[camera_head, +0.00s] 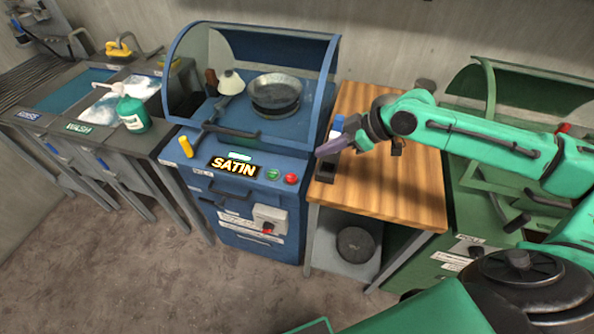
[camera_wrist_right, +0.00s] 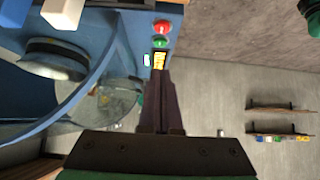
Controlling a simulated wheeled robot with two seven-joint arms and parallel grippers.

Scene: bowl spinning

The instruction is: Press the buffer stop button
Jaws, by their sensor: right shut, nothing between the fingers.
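The blue buffer machine (camera_head: 254,138) stands left of the wooden table. On its sloped front panel a red button (camera_head: 291,178) sits right of a green button (camera_head: 272,174) and a lit SATIN display (camera_head: 233,166). In the right wrist view the red button (camera_wrist_right: 161,27) and green button (camera_wrist_right: 160,43) show beyond the fingertips. My right gripper (camera_head: 322,151) is shut and empty, above the table's left edge, to the right of and apart from the red button. Its shut fingers (camera_wrist_right: 158,78) point towards the buttons. My left gripper is not in view.
The wooden table (camera_head: 400,197) holds a dark holder with bottles close by the right gripper. A curved clear hood (camera_head: 300,55) covers the buffer's work area, with a metal bowl (camera_head: 275,92) inside. Sinks with a green bottle (camera_head: 133,115) are at left; a green machine (camera_head: 468,207) is at right.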

